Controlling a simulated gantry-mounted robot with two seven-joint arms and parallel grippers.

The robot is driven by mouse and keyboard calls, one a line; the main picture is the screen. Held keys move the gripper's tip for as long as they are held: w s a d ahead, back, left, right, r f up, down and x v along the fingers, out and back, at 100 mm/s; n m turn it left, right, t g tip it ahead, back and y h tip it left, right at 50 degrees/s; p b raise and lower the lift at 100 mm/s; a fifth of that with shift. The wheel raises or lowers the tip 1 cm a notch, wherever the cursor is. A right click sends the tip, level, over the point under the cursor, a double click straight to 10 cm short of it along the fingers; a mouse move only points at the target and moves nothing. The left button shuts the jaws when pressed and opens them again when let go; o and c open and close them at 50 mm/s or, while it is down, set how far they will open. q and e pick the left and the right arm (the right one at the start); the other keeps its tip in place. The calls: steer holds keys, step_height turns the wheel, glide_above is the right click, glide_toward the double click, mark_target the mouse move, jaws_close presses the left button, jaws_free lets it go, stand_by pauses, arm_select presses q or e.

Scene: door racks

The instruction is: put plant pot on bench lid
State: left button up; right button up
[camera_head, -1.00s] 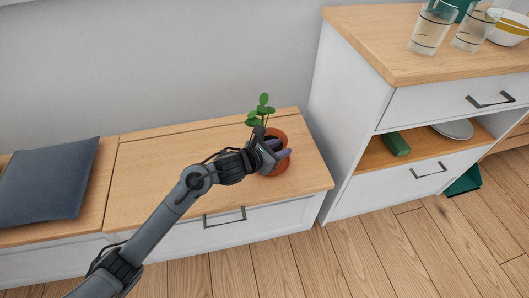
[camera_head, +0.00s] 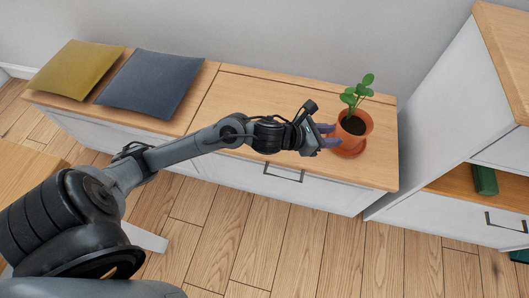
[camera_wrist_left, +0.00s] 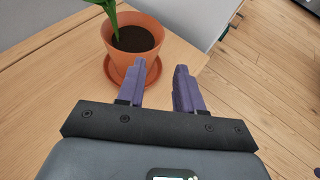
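The terracotta plant pot (camera_head: 354,124) with a green plant stands upright on its saucer (camera_head: 349,149) on the right part of the wooden bench lid (camera_head: 240,100). It also shows in the left wrist view (camera_wrist_left: 130,62). My left gripper (camera_head: 328,134) is just left of and in front of the pot. Its two purple fingers are apart with nothing between them in the left wrist view (camera_wrist_left: 159,82), and the pot stands beyond the left finger. My right gripper is not in view.
A blue-grey cushion (camera_head: 150,82) and a mustard cushion (camera_head: 76,69) lie on the left part of the bench. A white cabinet (camera_head: 432,105) with a wooden top stands close to the bench's right end. The lid's middle is clear.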

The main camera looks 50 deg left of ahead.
arm_select(q)
steer(key=s+f+m+g+y, duration=0.2)
steer(key=s+f+m+g, duration=0.2)
steer(key=s+m, duration=0.9)
steer(key=s+f+m+g+y, duration=0.2)
steer(key=s+f+m, duration=0.8)
steer(key=m, duration=1)
steer(key=s+g, duration=0.2)
steer(key=s, duration=0.1)
steer(key=shift+a+f+m+g+y, duration=0.3)
steer(key=shift+a+f+m+g, duration=0.05)
steer(key=shift+f+m+g, duration=0.05)
